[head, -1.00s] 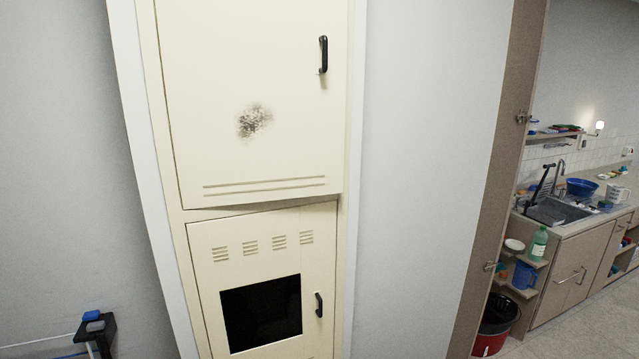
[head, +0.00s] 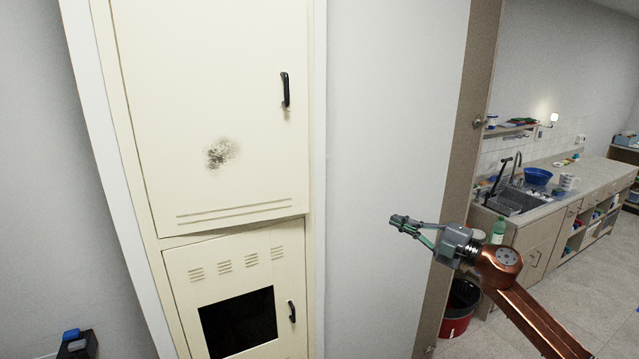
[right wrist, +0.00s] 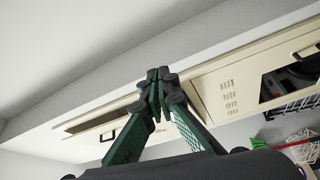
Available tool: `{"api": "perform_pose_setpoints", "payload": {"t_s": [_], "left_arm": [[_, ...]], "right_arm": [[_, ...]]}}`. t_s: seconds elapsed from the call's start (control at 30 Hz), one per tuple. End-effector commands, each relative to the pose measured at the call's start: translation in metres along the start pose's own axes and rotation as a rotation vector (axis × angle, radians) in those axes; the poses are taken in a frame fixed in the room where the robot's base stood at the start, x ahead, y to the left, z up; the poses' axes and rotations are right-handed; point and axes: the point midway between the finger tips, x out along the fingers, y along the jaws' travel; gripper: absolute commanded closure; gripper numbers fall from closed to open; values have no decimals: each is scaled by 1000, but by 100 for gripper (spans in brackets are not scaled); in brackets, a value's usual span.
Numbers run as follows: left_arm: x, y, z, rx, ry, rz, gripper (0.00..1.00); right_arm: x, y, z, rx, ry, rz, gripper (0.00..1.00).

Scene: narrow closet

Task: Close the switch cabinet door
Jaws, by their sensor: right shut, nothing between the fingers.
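The cream switch cabinet (head: 320,120) stands upright in the wall at left of centre in the head view. Its upper door (head: 205,60) has a black handle (head: 286,90) at the right and a dark smudge. The door looks slightly ajar. In the right wrist view a dark strip shows along the upper door (right wrist: 85,143), beside its handle (right wrist: 107,136). My right gripper (head: 396,220) is right of the cabinet, apart from it, and points left. Its fingers are shut and empty; they also show in the right wrist view (right wrist: 157,78). My left gripper is out of view.
The lower door (head: 180,270) has vents, a dark window (head: 238,322) and its own handle (head: 292,311). Plain wall (head: 390,120) lies right of the cabinet. A brown door frame (head: 470,120) opens onto a sink counter (head: 560,195). A red bin (head: 459,310) stands behind my right arm.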

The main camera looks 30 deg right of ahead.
Motion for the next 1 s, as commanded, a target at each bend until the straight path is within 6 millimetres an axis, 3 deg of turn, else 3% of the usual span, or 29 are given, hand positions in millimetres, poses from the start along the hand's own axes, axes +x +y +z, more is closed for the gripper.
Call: {"api": "perform_pose_setpoints", "payload": {"t_s": [0.03,0.1,0.2,0.3,0.47,1.0], "left_arm": [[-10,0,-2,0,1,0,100],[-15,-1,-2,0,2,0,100],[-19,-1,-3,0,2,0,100],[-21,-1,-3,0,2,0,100],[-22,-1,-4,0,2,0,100],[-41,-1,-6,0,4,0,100]], "right_arm": [[12,24,-42,-56,64,-28,100],[23,40,-87,-112,133,-62,100],[31,52,-132,-167,200,-99,100],[34,56,-155,-196,234,-119,100],[42,55,-162,-202,244,-123,100],[95,51,-174,-201,241,-118,100]]}}
